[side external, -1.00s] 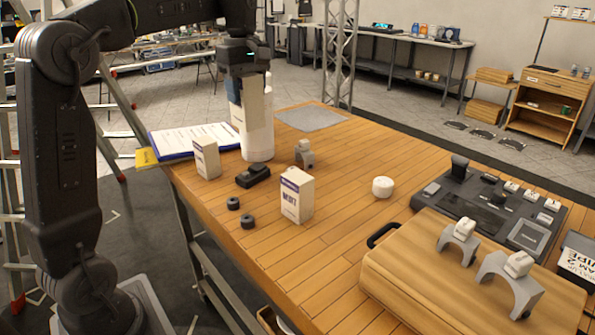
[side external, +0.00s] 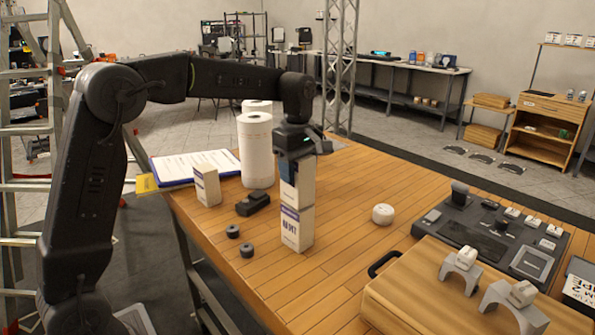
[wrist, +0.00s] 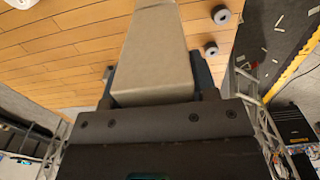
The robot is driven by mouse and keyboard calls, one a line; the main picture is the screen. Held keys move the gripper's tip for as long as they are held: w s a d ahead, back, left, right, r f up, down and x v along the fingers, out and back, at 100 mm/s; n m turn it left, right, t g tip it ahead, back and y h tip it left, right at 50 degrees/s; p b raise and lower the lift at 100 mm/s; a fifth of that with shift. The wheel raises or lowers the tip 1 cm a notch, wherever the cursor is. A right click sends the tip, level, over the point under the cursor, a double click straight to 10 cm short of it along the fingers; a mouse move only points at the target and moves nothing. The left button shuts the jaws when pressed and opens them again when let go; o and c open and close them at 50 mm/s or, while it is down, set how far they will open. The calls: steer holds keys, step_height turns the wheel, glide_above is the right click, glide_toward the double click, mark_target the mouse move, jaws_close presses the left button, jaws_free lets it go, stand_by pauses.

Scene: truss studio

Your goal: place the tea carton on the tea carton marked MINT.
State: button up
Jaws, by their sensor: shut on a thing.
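The tea carton marked MINT (side external: 297,229) stands upright on the wooden table in the side view. My gripper (side external: 297,172) is directly above it, pointing down, shut on another tea carton (side external: 303,191). The held carton is upright and lines up over the top of the MINT carton. I cannot tell whether the two touch or a small gap is left. In the wrist view the held carton (wrist: 155,55) fills the space between the fingers and hides the MINT carton.
Left of the MINT carton are a small white carton (side external: 207,186), a black object (side external: 252,203) and two dark rings (side external: 233,231). Paper rolls (side external: 256,155) stand behind. A white round item (side external: 382,214) and a wooden case (side external: 415,295) are to the right.

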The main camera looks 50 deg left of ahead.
steer(key=shift+f, duration=0.3)
steer(key=shift+f, duration=0.1)
steer(key=o, duration=0.9)
steer(key=shift+o, duration=0.2)
